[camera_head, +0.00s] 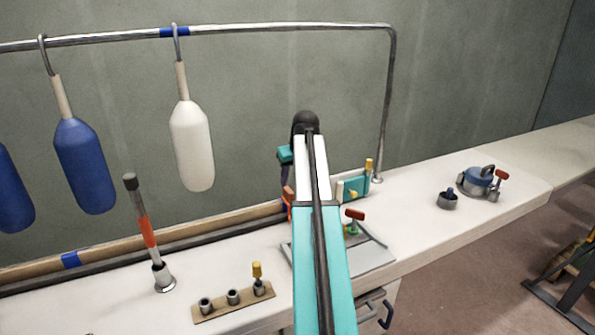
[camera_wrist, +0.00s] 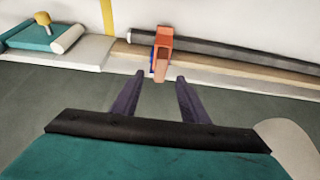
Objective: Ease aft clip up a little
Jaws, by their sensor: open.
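An orange clip (camera_wrist: 165,42), which I take to be the aft clip, stands at the near end of a dark tube and wooden batten in the wrist view. A little blue shows at its left side, and its paler lower end points toward me. In the head view the clip (camera_head: 288,194) is partly hidden behind my arm. My gripper (camera_wrist: 160,76) is open, its two dark fingers on either side of the clip's lower end in the picture. I cannot tell whether that end is between the fingertips or just beyond them. Nothing is held.
A teal block with a yellow knob (camera_head: 352,187) stands to the right. A grey plate with a red-handled valve (camera_head: 354,214) lies nearer. A wooden strip with metal cups (camera_head: 234,298) is at the front. Fenders hang from the rail (camera_head: 270,28) above. The right counter has clear space.

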